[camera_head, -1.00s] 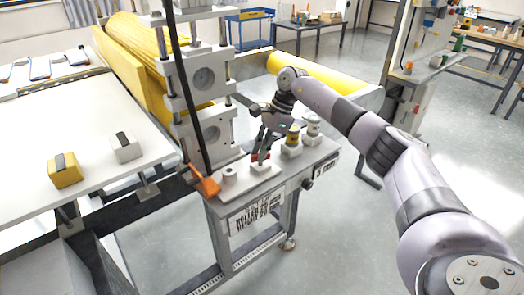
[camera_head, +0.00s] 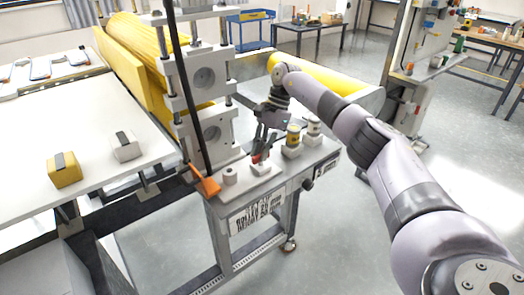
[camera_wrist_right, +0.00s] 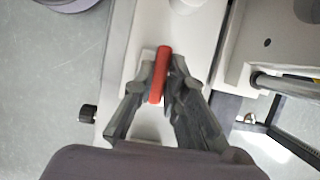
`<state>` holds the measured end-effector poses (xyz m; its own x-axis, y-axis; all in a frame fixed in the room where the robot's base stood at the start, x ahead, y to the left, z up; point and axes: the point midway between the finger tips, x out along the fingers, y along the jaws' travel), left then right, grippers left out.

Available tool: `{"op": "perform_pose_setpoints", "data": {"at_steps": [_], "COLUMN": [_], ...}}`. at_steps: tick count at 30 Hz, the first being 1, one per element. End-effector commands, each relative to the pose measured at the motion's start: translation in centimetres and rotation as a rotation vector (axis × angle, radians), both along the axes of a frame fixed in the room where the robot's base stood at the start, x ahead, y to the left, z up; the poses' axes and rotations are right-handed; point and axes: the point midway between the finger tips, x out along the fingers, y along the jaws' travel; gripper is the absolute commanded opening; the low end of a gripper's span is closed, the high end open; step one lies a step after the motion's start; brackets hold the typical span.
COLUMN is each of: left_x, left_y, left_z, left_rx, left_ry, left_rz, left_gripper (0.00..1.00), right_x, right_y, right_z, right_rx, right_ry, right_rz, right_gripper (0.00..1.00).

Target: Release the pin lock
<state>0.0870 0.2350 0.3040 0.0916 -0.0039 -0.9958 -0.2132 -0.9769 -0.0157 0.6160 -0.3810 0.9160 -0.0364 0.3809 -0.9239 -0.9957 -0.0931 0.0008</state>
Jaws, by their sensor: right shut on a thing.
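The pin lock shows as a small red handle (camera_wrist_right: 159,75) on a white base. In the right wrist view the two dark fingers of my right gripper (camera_wrist_right: 160,82) are closed on it, one on each side. In the head view my right gripper (camera_head: 261,150) reaches down from above to the red part at the front of the white machine bench. The fingers partly hide the red part there. My left gripper is not in view.
An orange-footed dark lever (camera_head: 207,187) and the roller frame (camera_head: 206,90) stand to the left. A white table (camera_head: 90,135) lies further left.

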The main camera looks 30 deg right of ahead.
Motion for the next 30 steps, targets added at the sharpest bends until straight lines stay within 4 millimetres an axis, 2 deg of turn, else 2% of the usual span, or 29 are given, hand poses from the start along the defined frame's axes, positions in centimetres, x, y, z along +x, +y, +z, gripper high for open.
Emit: {"op": "perform_pose_setpoints", "data": {"at_steps": [4,5,13,23,26,30], "left_x": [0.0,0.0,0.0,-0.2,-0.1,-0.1], "left_y": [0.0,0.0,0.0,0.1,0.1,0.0], "left_z": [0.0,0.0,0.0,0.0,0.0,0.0], "left_rx": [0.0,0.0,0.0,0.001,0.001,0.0], "left_ry": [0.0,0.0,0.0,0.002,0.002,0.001], "left_rz": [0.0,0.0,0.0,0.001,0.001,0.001], "left_gripper": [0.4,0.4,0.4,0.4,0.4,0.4], "right_x": [0.0,0.0,0.0,0.0,0.1,0.3], "right_y": [-0.1,-0.1,0.0,-0.1,-0.4,-1.4], "right_z": [0.0,0.0,0.0,0.2,1.1,3.6], "right_rx": [-0.002,-0.002,-0.001,-0.001,-0.001,0.0], "right_ry": [-0.002,-0.002,-0.001,-0.001,-0.004,-0.005], "right_rz": [0.002,0.002,0.001,0.0,-0.001,-0.003], "right_gripper": [0.0,0.14,0.33,0.33,0.33,0.33]}}
